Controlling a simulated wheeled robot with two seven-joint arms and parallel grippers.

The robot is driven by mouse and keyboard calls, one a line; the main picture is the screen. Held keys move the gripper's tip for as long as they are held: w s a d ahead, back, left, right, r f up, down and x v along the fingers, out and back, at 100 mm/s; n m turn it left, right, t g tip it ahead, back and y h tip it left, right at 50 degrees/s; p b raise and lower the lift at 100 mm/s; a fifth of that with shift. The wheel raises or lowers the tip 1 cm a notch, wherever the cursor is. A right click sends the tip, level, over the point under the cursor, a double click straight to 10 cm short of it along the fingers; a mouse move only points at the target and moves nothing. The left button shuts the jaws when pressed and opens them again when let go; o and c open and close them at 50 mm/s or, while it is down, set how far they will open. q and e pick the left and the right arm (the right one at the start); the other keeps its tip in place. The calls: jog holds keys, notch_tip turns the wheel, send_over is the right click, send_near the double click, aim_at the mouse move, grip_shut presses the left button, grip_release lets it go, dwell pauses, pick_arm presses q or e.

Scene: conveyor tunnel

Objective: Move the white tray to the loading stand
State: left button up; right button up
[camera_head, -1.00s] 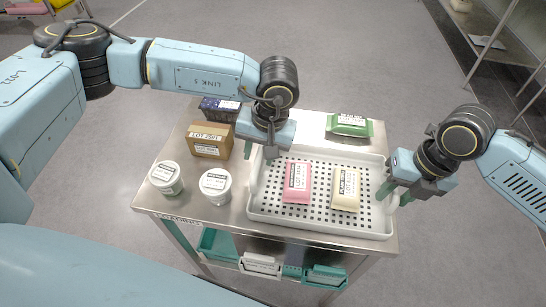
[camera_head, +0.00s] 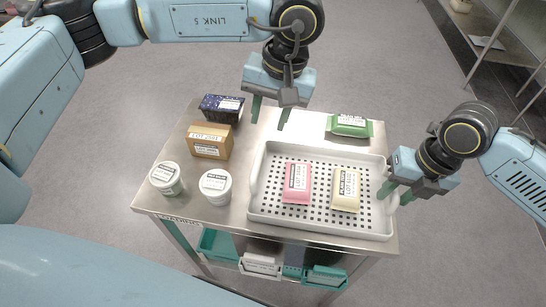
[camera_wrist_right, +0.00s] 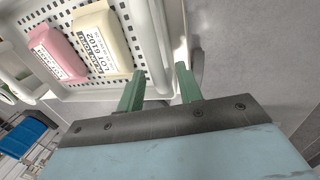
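The white tray (camera_head: 320,231) is perforated and sits flat on the right part of a metal-topped stand (camera_head: 232,222), whose front-edge label seems to read "LOADING". A pink packet (camera_head: 297,182) and a cream packet (camera_head: 346,189) lie in the tray. My left gripper (camera_head: 269,122) is open and empty above the stand's back edge, clear of the tray's back left corner. My right gripper (camera_head: 395,194) is at the tray's right rim. In the right wrist view its fingers (camera_wrist_right: 158,80) are apart, one on either side of the rim; firm contact cannot be made out.
A green packet (camera_head: 350,126) lies behind the tray. A dark blue box (camera_head: 222,108), a brown box (camera_head: 210,141) and two white tubs (camera_head: 166,177) (camera_head: 216,186) stand left of it. Teal and white bins (camera_head: 262,264) are on the lower shelf. Floor around is clear.

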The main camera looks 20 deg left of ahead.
notch_tip(320, 180, up, 11)
jog(key=d, duration=0.2)
jog(key=shift+w, duration=0.2)
jog(key=shift+s+d, duration=0.1)
dwell(0.3)
